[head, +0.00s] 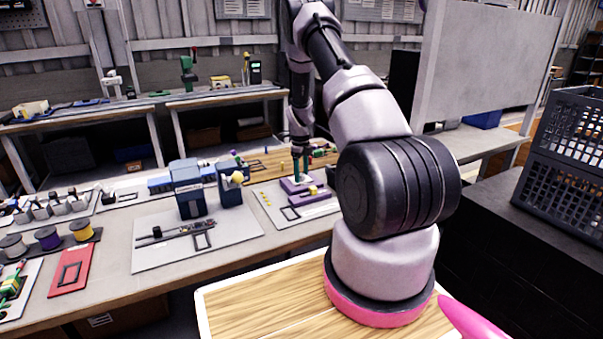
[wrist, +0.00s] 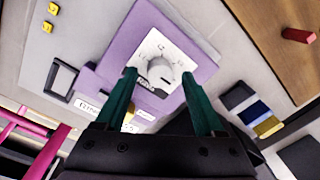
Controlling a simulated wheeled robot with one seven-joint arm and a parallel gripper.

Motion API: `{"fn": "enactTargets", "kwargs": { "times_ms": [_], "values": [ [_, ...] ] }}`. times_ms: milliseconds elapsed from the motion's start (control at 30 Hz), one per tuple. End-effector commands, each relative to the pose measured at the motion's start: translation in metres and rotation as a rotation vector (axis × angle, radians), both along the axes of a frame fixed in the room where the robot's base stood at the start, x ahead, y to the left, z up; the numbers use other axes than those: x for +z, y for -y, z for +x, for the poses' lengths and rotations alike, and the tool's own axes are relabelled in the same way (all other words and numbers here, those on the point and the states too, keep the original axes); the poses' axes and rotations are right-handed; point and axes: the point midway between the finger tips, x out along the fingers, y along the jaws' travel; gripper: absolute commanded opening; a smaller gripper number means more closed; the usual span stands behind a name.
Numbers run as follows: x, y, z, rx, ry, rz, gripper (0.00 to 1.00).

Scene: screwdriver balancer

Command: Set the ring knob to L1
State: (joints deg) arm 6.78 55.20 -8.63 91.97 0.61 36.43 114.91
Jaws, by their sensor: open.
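The ring knob (wrist: 160,74) is a round grey-white knob on a white dial plate (wrist: 153,48) with small markings, set in a purple device (wrist: 118,48). The markings are too small to read surely, so its setting cannot be told. My gripper (wrist: 160,90) has green fingers that stand apart on either side of the knob in the wrist view; whether they touch it cannot be told. In the head view the purple device (head: 290,187) sits on the bench under my gripper (head: 300,178), and the knob is mostly hidden there.
Yellow pieces (wrist: 50,18) and a grey-framed square (wrist: 62,77) lie left of the device in the wrist view. Blue, dark and yellow blocks (wrist: 252,108) and a red peg (wrist: 298,35) lie to its right. Blue machines (head: 188,188) stand left on the bench (head: 240,258).

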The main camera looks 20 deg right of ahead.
Motion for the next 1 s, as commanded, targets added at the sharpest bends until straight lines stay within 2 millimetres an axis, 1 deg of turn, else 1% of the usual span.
{"fn": "enactTargets", "kwargs": {
  "times_ms": [67,100,167,200,267,300,467,667,867,1000],
  "values": [
    [0.0002,0.0000,0.0000,0.000,0.000,0.000,0.71],
    [0.0002,0.0000,0.0000,0.000,0.000,0.000,0.67],
    [0.0003,0.0000,0.0000,0.000,0.000,0.000,0.44],
    [0.0003,-0.0001,-0.0001,0.000,0.000,0.000,0.29],
    [0.0003,0.0000,0.0000,0.000,0.000,0.000,0.06],
    [0.0004,0.0000,0.0000,0.000,0.000,0.000,0.00],
    [0.0005,0.0001,0.0000,0.004,0.000,0.000,0.00],
    [0.0006,0.0003,0.0001,0.049,0.001,0.000,0.00],
    [0.0007,0.0007,0.0003,0.169,0.000,-0.001,0.00],
    [0.0008,0.0012,0.0005,0.287,0.001,0.000,0.00]
  ]
}}
